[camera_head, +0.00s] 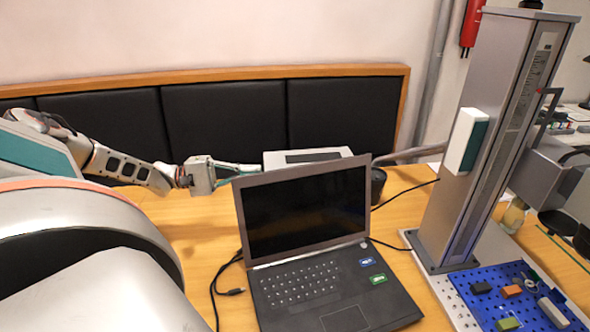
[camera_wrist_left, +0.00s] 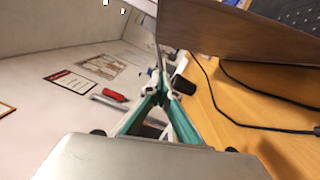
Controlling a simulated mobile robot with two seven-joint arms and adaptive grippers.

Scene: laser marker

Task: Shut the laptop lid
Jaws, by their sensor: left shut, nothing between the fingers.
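The laptop stands open on the wooden table, its dark screen lid (camera_head: 305,212) raised and leaning back from the keyboard base (camera_head: 330,292). My left gripper (camera_head: 258,168) is shut and empty. It is at the upper left edge of the lid, and its tips are close to or behind that edge; I cannot tell whether they touch. In the left wrist view the shut green fingers (camera_wrist_left: 162,88) point forward, and a brownish panel that looks like the lid (camera_wrist_left: 235,38) lies just above right. My right gripper is not in view.
A light grey box (camera_head: 308,156) and a dark cup (camera_head: 377,184) stand behind the lid. A tall grey column (camera_head: 482,140) rises at right, beside a blue pegboard (camera_head: 500,290) with small parts. Black cables (camera_head: 228,291) lie left of the laptop.

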